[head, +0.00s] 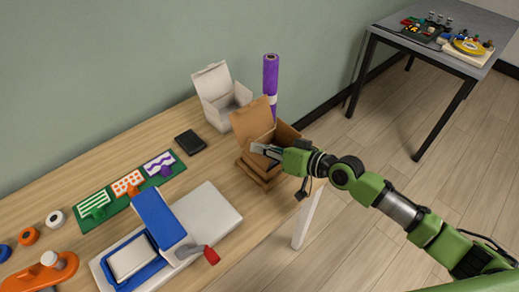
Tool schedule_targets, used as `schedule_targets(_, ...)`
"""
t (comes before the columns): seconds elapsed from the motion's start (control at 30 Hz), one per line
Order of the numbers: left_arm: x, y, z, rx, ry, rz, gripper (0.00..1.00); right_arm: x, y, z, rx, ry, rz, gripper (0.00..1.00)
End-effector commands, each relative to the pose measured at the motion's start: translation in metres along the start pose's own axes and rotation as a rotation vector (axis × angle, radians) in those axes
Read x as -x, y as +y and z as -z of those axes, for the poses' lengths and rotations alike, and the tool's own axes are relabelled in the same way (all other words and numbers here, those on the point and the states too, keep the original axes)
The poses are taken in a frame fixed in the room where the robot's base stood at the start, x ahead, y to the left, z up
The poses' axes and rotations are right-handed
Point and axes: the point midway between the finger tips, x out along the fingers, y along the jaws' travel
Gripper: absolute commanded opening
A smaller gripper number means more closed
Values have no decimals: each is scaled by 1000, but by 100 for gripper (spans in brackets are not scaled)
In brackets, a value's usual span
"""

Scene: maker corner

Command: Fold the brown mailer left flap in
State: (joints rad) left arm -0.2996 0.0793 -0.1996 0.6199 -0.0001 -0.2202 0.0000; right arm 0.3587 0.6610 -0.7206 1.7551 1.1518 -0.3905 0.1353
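The brown mailer (252,122) is a cardboard box near the right end of the wooden workbench, with its lid raised at the back. My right gripper (256,149) reaches in from the right and its fingertips are at the mailer's front-left side, over the opening. The fingers look close together, but the view is too small to tell if they are shut or touch a flap. The gripper hides part of the mailer's inside. My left gripper is not in view.
A white open box (222,98) stands behind the mailer, beside a purple roll (270,75). A black box (190,142) lies to the left. A blue-and-white press (150,240) with a red-tipped lever and a green mat (125,195) fill the bench's left part. Another table (470,50) stands far right.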

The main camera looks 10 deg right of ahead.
Motion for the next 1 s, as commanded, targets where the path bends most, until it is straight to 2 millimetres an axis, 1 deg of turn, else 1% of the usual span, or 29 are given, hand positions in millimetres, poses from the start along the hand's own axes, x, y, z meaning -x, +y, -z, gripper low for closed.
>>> schedule_targets(0.13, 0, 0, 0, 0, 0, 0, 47, 0, 0, 0, 1, -1, 0, 0)
schedule_targets(0.17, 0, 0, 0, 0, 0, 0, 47, 0, 0, 0, 1, 0, 0, 4)
schedule_targets(0.2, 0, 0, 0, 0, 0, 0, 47, 0, 0, 0, 1, 0, 0, 14)
schedule_targets(0.23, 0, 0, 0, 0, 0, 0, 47, 0, 0, 0, 1, 0, 0, 18)
schedule_targets(0.53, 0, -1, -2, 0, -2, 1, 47, 0, 0, 0, 1, 0, 0, 18)
schedule_targets(0.63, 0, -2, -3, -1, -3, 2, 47, 4, 1, 0, 2, 0, -1, 18)
schedule_targets(0.77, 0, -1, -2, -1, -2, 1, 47, 21, 2, -1, 3, -2, -3, 18)
schedule_targets(1.0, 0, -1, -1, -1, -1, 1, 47, 71, 2, -1, 4, -3, -4, 18)
